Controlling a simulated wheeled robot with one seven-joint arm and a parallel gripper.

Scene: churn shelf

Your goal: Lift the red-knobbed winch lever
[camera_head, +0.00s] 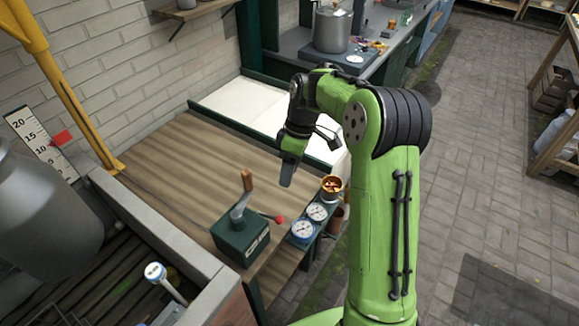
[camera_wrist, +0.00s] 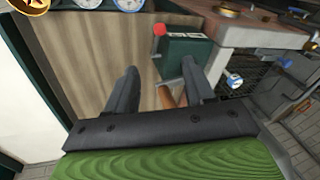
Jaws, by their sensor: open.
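The green winch box (camera_head: 241,241) sits at the front right corner of the wooden bench. Its short lever ends in a red knob (camera_head: 279,219) and sticks out to the right, low. A grey crank with a wooden handle (camera_head: 247,180) rises from the top. In the wrist view the red knob (camera_wrist: 159,29) shows beyond the fingertips, left of the green box (camera_wrist: 187,50). My gripper (camera_head: 287,182) is open and empty above the bench, up and right of the winch. In the wrist view the wooden handle (camera_wrist: 166,96) shows between the open fingers (camera_wrist: 161,72), apparently farther off.
Two dial gauges (camera_head: 303,230) and a pot with a red-orange top (camera_head: 331,185) stand right of the winch. A blue-and-white knob (camera_head: 155,271) on a post is at the front left. The wooden bench top (camera_head: 175,165) behind the winch is clear.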

